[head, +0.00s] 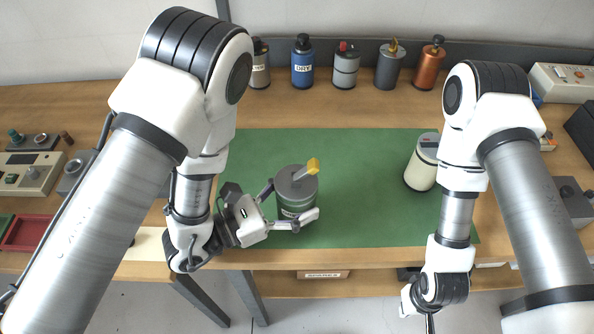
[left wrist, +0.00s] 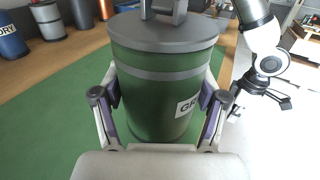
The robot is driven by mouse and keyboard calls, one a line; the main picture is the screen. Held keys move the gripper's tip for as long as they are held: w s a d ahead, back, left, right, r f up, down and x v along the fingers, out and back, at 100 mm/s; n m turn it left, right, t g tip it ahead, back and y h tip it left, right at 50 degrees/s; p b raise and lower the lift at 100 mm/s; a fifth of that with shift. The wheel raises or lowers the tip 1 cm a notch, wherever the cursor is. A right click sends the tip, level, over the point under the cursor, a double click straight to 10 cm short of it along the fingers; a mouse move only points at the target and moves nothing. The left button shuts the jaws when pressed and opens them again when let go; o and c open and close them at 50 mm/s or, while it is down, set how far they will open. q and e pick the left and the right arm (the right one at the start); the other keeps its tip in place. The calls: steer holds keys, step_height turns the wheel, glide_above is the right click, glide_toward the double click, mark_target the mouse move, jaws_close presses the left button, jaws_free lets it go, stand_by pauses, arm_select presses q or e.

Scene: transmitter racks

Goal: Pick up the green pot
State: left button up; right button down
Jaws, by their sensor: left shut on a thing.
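The green pot (head: 290,212) has a grey lid with a yellow-tipped handle and a white label, and stands upright over the green mat. In the left wrist view the pot (left wrist: 150,100) fills the middle, its label partly behind a finger. My left gripper (head: 292,204) is shut on the pot, with one finger on each side of its body. I cannot tell whether its base touches the mat. My right gripper (left wrist: 265,92) is small and dark in the left wrist view, away from the pot, and its jaws are unclear.
The green mat (head: 360,190) is mostly clear. A cream canister (head: 420,172) stands at its right, close to my right arm. Several canisters, one a blue one (head: 302,66), line the back of the wooden bench. A red tray (head: 30,232) and control box (head: 32,175) are at left.

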arm_select(q)
steer(key=s+r+p, duration=0.1)
steer(key=p, duration=0.4)
steer(key=shift+r, duration=0.3)
steer(key=s+p, duration=0.2)
steer(key=p, duration=0.2)
steer(key=s+f+p, duration=0.1)
steer(key=s+p, duration=0.1)
steer(key=p, duration=0.2)
steer(key=shift+s+p, duration=0.15)
steer(key=shift+p, duration=0.2)
